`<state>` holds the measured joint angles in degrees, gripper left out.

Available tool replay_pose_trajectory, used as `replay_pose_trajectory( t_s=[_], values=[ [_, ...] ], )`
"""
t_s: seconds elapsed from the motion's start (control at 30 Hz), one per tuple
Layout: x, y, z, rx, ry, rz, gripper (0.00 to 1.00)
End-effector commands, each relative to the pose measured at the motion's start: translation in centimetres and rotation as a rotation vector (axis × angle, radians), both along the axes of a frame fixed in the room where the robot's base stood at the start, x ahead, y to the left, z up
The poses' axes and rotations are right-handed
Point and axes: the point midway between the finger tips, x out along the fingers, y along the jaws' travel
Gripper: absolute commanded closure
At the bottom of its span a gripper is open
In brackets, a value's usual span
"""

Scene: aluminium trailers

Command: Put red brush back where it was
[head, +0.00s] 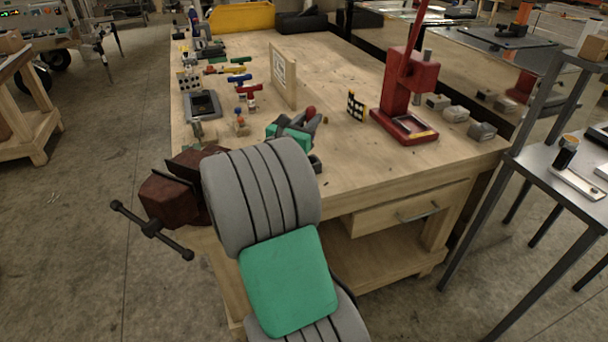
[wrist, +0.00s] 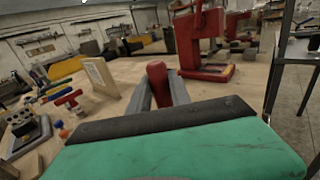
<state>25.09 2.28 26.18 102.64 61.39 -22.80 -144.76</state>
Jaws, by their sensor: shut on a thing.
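My gripper (head: 300,124) is over the near part of the wooden workbench (head: 345,175). Its fingers are shut on a red, rounded thing, which looks like the red brush (wrist: 157,84); it stands up between the two grey fingers in the wrist view. Only its red top (head: 310,112) shows in the head view, and its lower part is hidden by my gripper. I cannot tell whether it touches the bench.
A red press (head: 408,95) stands at the bench's right side. An upright wooden board (head: 284,75) is beyond my gripper. Small tools, including a red one (head: 247,89), and a grey tray (head: 202,105) lie left. A brown vise (head: 172,195) is at the near-left corner. Bench between board and press is mostly clear.

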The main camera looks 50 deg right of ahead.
Motion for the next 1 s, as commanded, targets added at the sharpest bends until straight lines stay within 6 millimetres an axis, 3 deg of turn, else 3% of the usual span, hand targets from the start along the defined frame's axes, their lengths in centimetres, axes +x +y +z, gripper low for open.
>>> replay_pose_trajectory(
  t_s=[0.23,0.6,0.93,0.97,1.0],
  values=[
    [-0.7,-0.6,-4.9,0.002,0.005,-0.015,1.0],
    [-0.8,-0.7,-10.4,0.001,0.001,-0.017,1.0],
    [-0.7,-0.6,-10.7,0.0,0.001,-0.015,1.0],
    [-0.7,-0.6,-10.8,0.0,0.001,-0.015,0.75],
    [-0.7,-0.6,-10.7,0.0,0.0,-0.015,0.72]
  ],
)
